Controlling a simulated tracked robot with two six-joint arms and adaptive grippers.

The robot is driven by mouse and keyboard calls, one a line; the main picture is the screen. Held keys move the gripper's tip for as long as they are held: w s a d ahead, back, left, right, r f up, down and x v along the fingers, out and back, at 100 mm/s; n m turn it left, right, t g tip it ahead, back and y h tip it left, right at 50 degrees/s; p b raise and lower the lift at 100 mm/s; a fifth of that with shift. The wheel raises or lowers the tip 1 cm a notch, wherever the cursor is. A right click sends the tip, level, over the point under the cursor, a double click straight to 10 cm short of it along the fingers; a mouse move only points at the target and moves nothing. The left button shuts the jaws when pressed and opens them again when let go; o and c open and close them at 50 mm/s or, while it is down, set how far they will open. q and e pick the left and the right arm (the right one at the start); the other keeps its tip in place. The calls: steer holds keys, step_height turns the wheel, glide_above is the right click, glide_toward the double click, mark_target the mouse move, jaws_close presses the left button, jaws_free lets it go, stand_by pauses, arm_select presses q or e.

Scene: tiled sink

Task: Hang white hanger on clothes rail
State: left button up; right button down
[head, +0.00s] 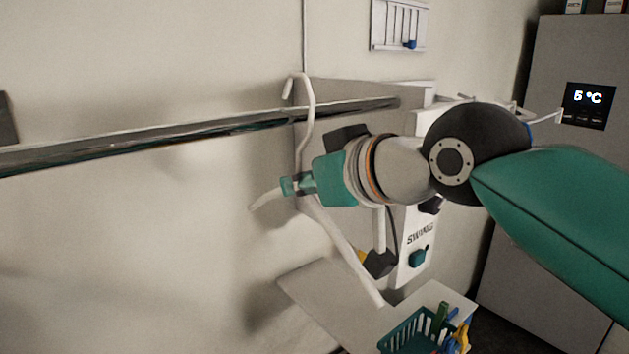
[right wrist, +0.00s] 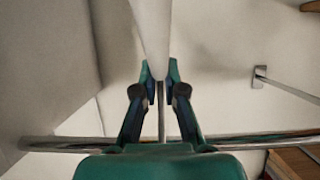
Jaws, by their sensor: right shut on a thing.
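The white hanger (head: 340,245) is held in my right gripper (head: 291,186), which is shut on it just below the hook. In the head view its hook rises above the clothes rail (head: 200,132), with the neck crossing in front of the rail. I cannot tell whether the hook touches the rail. One hanger arm points down to the right, the other short to the left. In the right wrist view the hanger (right wrist: 152,35) lies between the fingers (right wrist: 160,75), and the rail (right wrist: 65,144) runs across below. My left gripper is not in view.
A grey panel (head: 345,92) stands behind the rail's right end. A white shelf (head: 320,290) with a teal basket (head: 400,335) is below. A grey fridge-like cabinet (head: 560,60) with a display stands at the right.

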steer(key=shift+w+a, duration=0.25)
steer(key=shift+w, duration=0.1)
steer(key=shift+w+f, duration=0.1)
steer(key=shift+f, duration=0.3)
steer(key=shift+f+b, duration=1)
steer(key=shift+b, duration=0.2)
steer(key=c, duration=1.2)
jaws_free()
